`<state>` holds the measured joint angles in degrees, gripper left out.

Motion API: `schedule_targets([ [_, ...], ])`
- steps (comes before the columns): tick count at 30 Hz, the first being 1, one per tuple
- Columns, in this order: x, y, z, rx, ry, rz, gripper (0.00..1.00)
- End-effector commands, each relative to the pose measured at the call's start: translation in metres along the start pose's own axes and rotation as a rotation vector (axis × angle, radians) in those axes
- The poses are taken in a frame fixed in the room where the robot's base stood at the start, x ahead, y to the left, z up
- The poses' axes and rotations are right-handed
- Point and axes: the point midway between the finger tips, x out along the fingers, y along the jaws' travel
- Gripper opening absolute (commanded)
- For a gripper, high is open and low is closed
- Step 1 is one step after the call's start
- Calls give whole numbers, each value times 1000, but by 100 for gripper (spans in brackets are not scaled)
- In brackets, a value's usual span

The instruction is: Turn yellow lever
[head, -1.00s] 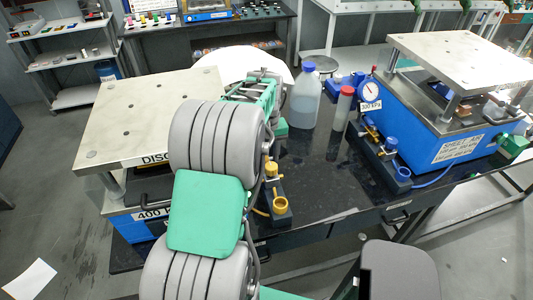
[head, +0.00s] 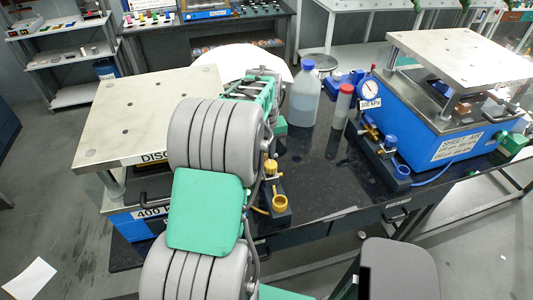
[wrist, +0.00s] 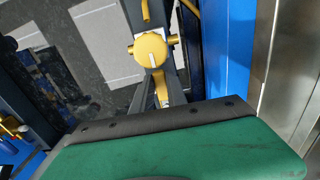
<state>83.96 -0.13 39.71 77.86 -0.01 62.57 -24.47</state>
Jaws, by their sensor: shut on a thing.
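In the wrist view, a yellow valve with a round cap (wrist: 152,50) sits on a dark block beside a blue panel. A yellow lever (wrist: 162,88) runs from this valve down toward my gripper (wrist: 160,112), whose green body and black edge fill the bottom. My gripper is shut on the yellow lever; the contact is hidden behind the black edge. In the head view my own arm hides the fingertips and the gripped lever. Yellow fittings (head: 280,203) show on a dark block just right of my arm.
The left press with a pale top plate (head: 135,120) stands close beside my arm. A clear bottle with a blue cap (head: 304,98) and a red-capped tube (head: 342,107) stand behind on the black bench (head: 335,185). A second blue press (head: 425,120) with a gauge is at right.

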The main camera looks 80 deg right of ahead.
Motion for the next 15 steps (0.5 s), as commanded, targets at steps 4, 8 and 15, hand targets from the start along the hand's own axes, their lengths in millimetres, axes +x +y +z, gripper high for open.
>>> schedule_targets([
  [4, 2, -5, 0, 86, 0, 0, 0],
  [8, 2, -13, -2, 243, 1, 0, 0],
  [15, 0, -20, -4, 397, 1, 0, 0],
])
